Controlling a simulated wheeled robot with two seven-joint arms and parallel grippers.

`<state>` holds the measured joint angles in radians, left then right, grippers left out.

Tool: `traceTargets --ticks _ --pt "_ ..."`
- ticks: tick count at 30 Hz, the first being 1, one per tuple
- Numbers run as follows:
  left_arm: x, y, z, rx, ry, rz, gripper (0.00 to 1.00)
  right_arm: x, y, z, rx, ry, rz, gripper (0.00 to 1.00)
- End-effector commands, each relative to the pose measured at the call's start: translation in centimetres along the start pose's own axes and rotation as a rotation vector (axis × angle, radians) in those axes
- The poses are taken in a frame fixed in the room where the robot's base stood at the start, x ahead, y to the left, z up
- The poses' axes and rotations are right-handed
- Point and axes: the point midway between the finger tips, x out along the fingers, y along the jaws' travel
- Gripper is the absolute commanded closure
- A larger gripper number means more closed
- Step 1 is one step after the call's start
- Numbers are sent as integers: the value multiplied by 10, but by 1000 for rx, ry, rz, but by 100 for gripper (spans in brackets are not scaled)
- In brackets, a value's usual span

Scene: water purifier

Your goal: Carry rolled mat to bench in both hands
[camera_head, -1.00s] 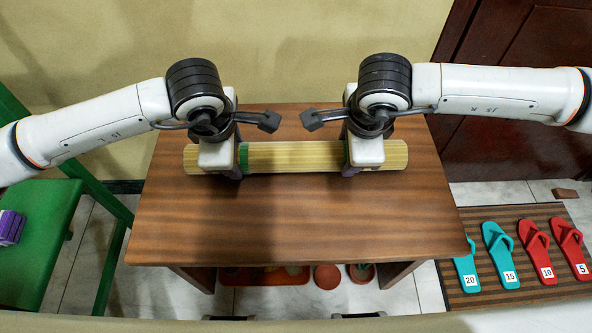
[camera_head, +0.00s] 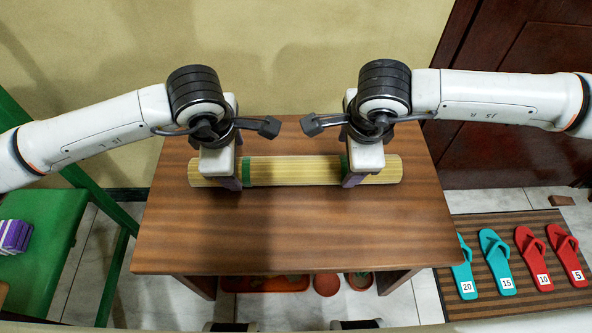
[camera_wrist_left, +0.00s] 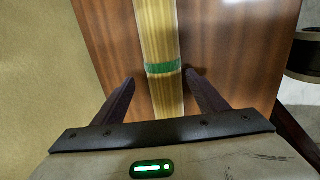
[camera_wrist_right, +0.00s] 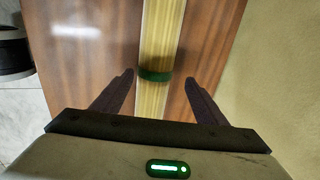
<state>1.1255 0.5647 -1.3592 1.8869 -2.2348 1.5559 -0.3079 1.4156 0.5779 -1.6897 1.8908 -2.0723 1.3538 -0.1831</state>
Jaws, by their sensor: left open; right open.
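The rolled mat (camera_head: 295,170) is a straw-coloured roll with a green band near each end. It lies lengthwise across the brown wooden bench (camera_head: 300,235), towards its back edge. My left gripper (camera_head: 229,181) is over the left part of the mat; in the left wrist view (camera_wrist_left: 158,90) its open fingers stand on either side of the roll, with gaps. My right gripper (camera_head: 354,180) is over the right part; in the right wrist view (camera_wrist_right: 157,85) its open fingers also straddle the roll without closing on it. The gripper bodies hide parts of the mat.
A green chair (camera_head: 40,235) with a purple-and-white bundle (camera_head: 14,236) stands at the left. Red and teal numbered flip-flops lie on a striped doormat (camera_head: 448,285) at the right. Pots (camera_head: 326,284) sit under the bench. The bench's front half is clear.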

Motion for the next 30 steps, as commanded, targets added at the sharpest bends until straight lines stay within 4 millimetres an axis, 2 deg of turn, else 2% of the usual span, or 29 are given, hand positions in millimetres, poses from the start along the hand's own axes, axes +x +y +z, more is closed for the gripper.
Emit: traceTargets --ticks 1,3,30 --pt "-17 6 0 0 0 1 34 -17 -6 0 0 0 0 34" --pt "-29 10 0 -1 0 1 34 -29 -10 0 0 0 0 34" --pt "-176 58 -1 -1 1 2 34 -176 -57 0 0 0 0 34"
